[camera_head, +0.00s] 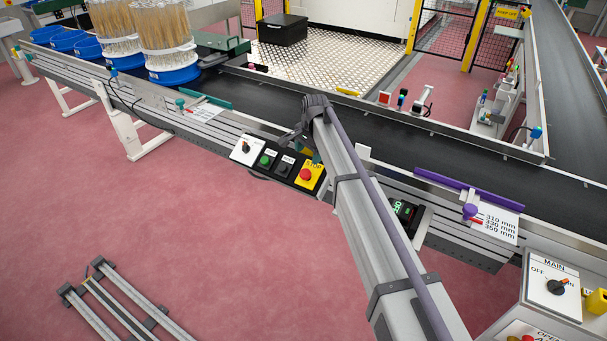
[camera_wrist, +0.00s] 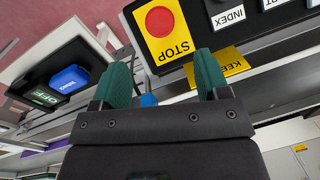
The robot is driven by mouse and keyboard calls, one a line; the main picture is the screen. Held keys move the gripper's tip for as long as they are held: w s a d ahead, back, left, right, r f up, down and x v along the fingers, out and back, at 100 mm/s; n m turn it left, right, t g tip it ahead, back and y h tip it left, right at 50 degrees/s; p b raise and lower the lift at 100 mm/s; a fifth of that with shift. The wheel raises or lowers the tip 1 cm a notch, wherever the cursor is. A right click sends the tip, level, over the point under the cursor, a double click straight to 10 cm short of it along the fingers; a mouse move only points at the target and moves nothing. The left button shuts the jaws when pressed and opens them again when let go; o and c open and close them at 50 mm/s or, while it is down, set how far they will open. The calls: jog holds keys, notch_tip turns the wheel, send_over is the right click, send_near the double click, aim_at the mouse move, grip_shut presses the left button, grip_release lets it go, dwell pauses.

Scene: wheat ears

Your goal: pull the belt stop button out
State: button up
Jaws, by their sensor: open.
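The belt stop button is a red round button (camera_head: 305,174) on a yellow plate at the right end of a black control box on the conveyor's side. In the wrist view the red button (camera_wrist: 160,21) shows near the top, with STOP printed on its yellow plate. My gripper (camera_wrist: 162,80) is open, its two green fingers apart with nothing gripped between them. The button lies beyond the fingertips, and I see no contact.
Left of the stop button on the box are a black button (camera_head: 284,165), a green button (camera_head: 265,160) and a white-plated switch (camera_head: 246,148). Blue tubs with wheat (camera_head: 174,74) stand on the far-left belt.

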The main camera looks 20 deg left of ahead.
aim_at(306, 172)
jog(key=f+b, duration=0.6)
jog(key=a+f+b, duration=0.1)
jog(key=f+b, duration=0.2)
jog(key=f, duration=0.1)
jog(key=shift+w, duration=0.25)
jog(key=shift+r, duration=0.15)
grip_shut()
jog(key=shift+s+a+r+p, duration=0.15)
jog(key=shift+s+r+p, duration=0.3)
jog(key=shift+r+p, duration=0.5)
jog(key=shift+f, duration=0.25)
grip_release()
notch_tip(306, 172, up, 11)
jog(key=d+p, duration=0.1)
jog(key=p, duration=0.9)
jog(key=shift+s+d+p, duration=0.15)
jog(key=shift+s+p, duration=0.15)
